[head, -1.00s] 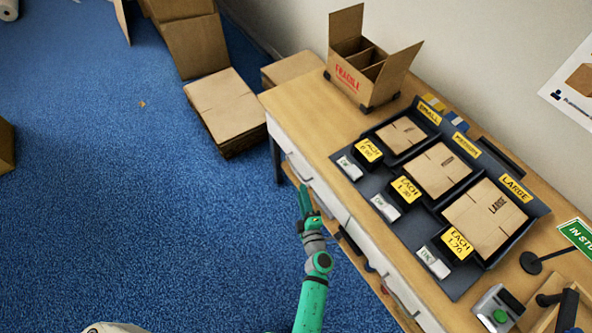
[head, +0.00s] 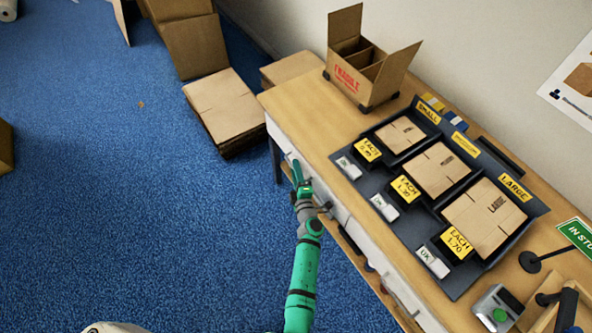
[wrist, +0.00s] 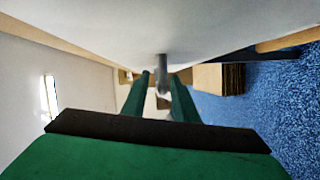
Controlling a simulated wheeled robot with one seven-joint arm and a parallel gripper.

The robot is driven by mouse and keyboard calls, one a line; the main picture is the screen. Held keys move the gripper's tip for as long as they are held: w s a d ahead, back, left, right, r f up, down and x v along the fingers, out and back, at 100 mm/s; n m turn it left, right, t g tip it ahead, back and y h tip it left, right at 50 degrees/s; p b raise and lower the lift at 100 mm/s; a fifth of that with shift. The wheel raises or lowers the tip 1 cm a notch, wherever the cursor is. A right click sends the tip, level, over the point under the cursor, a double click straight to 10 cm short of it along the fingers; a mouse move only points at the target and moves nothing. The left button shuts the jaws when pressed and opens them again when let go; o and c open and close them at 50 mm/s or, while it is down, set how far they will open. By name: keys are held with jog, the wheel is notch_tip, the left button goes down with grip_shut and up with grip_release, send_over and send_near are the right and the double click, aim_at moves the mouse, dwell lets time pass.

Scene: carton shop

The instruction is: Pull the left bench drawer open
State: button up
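The bench's left drawer (head: 283,143) has a white front along the bench's near side and looks closed. My gripper (head: 297,177) is right at this front. In the wrist view, a white front (wrist: 215,30) fills the top. A grey bar handle (wrist: 162,72) stands out from it and shows between the two green fingertips of my gripper (wrist: 162,84). The fingers are apart, with a thin gap on each side of the handle; I cannot tell whether either touches it. In the head view, my gripper hides part of the drawer front.
The wooden bench (head: 300,112) carries a dark display tray (head: 405,228) with flat cartons, and an open FRAGILE box (head: 365,70). Another white drawer front (head: 375,255) lies to the right. Flat cartons (head: 222,103) are stacked on the floor.

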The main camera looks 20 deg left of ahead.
jog(key=shift+w, duration=0.1)
jog(key=shift+c, duration=0.2)
jog(key=shift+a, duration=0.15)
grip_shut()
jog(key=shift+d+f, duration=0.1)
jog(key=shift+d, duration=0.25)
dwell(0.7)
